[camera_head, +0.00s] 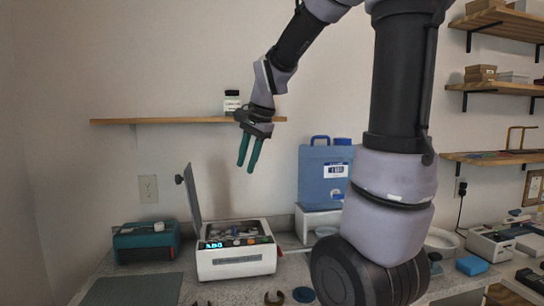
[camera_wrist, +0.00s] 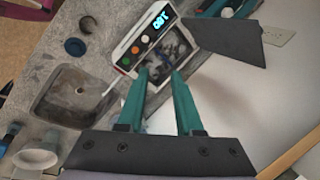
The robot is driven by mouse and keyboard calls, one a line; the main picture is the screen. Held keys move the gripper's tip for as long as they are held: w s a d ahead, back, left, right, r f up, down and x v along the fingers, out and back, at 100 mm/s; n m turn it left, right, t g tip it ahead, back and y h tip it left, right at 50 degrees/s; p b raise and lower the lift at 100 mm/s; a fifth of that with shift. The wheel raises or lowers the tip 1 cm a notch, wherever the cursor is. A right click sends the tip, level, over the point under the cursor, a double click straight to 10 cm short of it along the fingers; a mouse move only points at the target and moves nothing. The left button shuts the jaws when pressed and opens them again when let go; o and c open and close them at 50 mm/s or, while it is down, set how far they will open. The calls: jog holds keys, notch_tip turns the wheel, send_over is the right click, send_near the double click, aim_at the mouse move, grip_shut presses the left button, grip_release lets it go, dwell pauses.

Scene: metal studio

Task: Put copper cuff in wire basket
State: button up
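The copper cuff (camera_head: 274,298) is a small brown open ring on the counter, at the bottom edge of the head view. In the wrist view it shows at the upper left (camera_wrist: 90,22). My gripper (camera_head: 248,168) hangs in the air above the white machine, with its two green fingers apart and nothing between them. In the wrist view the gripper (camera_wrist: 161,76) points towards the machine's open top. The white machine (camera_head: 236,263) has a raised grey lid and a lit display. Metallic shapes lie inside its well; I cannot tell whether they are the wire basket.
A blue round piece (camera_head: 303,294) lies right of the cuff. A teal box (camera_head: 146,242) and a dark mat (camera_head: 132,290) are at left. A blue container (camera_head: 325,178) stands behind right. A wooden shelf (camera_head: 165,121) is on the wall. A sink (camera_wrist: 72,96) shows in the wrist view.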

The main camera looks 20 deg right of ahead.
jog(key=s+d+r+n+t, duration=0.1)
jog(key=s+r+n+t, duration=0.2)
jog(key=s+n, duration=0.5)
jog(key=s+r, duration=0.1)
jog(key=s, duration=0.6)
jog(key=shift+d+t, duration=0.2)
jog(key=shift+t, duration=0.1)
